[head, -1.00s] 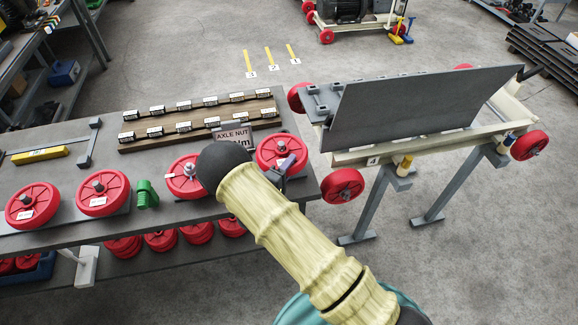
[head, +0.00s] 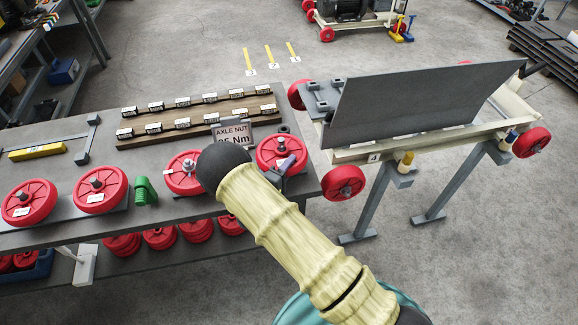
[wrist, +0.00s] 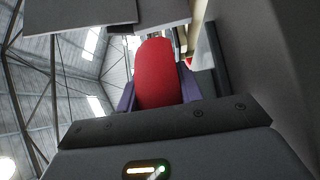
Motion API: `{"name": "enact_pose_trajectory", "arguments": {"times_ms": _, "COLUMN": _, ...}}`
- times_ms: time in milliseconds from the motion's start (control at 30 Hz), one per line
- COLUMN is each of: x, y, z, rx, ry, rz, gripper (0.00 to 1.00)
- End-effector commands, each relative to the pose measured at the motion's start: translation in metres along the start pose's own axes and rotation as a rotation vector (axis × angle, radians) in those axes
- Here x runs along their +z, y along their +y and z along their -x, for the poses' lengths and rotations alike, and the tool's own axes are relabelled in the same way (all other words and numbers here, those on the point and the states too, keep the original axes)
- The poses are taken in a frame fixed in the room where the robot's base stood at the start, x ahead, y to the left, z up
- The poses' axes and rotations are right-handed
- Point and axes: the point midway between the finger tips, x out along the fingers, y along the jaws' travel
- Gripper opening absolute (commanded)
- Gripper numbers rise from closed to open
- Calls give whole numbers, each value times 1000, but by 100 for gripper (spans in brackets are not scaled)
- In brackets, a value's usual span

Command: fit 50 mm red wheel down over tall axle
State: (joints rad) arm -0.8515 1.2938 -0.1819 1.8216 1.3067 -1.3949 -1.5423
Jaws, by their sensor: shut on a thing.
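My gripper (head: 283,166) is at the right end of the bench, partly hidden behind my arm; a purple finger shows over a red wheel (head: 273,151). In the wrist view, my gripper (wrist: 160,90) is shut on a red wheel (wrist: 156,72), seen edge-on between its purple fingers. The wheel in the head view appears to be this one, but its underside and any gap to the bench are hidden. Just left, another red wheel (head: 179,182) has a silver axle end (head: 189,165) standing up at its middle. I cannot tell which axle is the tall one.
More red wheels (head: 97,204) lie on the grey bench (head: 60,230), with a green part (head: 145,191) between. A wooden rack (head: 180,138) and an axle nut sign (head: 232,133) stand behind. A cart (head: 430,100) with red wheels stands to the right, past a floor gap.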

Motion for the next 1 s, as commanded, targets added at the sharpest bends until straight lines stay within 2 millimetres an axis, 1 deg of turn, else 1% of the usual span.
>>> {"name": "enact_pose_trajectory", "arguments": {"times_ms": 333, "x": -1, "y": -1, "z": 0, "rx": 5, "ry": 0, "rz": -3, "gripper": 0}}
{"name": "enact_pose_trajectory", "arguments": {"times_ms": 367, "x": 0, "y": -1, "z": 0, "rx": 5, "ry": 0, "rz": -3, "gripper": 38}}
{"name": "enact_pose_trajectory", "arguments": {"times_ms": 400, "x": 0, "y": -1, "z": 0, "rx": 5, "ry": 0, "rz": -3, "gripper": 46}}
{"name": "enact_pose_trajectory", "arguments": {"times_ms": 467, "x": 0, "y": -1, "z": 0, "rx": 4, "ry": 0, "rz": -3, "gripper": 58}}
{"name": "enact_pose_trajectory", "arguments": {"times_ms": 500, "x": 0, "y": -1, "z": 0, "rx": 3, "ry": 0, "rz": -2, "gripper": 62}}
{"name": "enact_pose_trajectory", "arguments": {"times_ms": 667, "x": 0, "y": -2, "z": 0, "rx": 2, "ry": -1, "rz": -1, "gripper": 62}}
{"name": "enact_pose_trajectory", "arguments": {"times_ms": 700, "x": 0, "y": -4, "z": 0, "rx": -3, "ry": 0, "rz": 2, "gripper": 64}}
{"name": "enact_pose_trajectory", "arguments": {"times_ms": 767, "x": 0, "y": -4, "z": 1, "rx": -3, "ry": 0, "rz": 2, "gripper": 75}}
{"name": "enact_pose_trajectory", "arguments": {"times_ms": 800, "x": 0, "y": -4, "z": 1, "rx": -2, "ry": 0, "rz": 2, "gripper": 83}}
{"name": "enact_pose_trajectory", "arguments": {"times_ms": 833, "x": 0, "y": -4, "z": 1, "rx": -2, "ry": 1, "rz": 2, "gripper": 87}}
{"name": "enact_pose_trajectory", "arguments": {"times_ms": 1000, "x": -1, "y": -4, "z": 1, "rx": -1, "ry": 2, "rz": 1, "gripper": 87}}
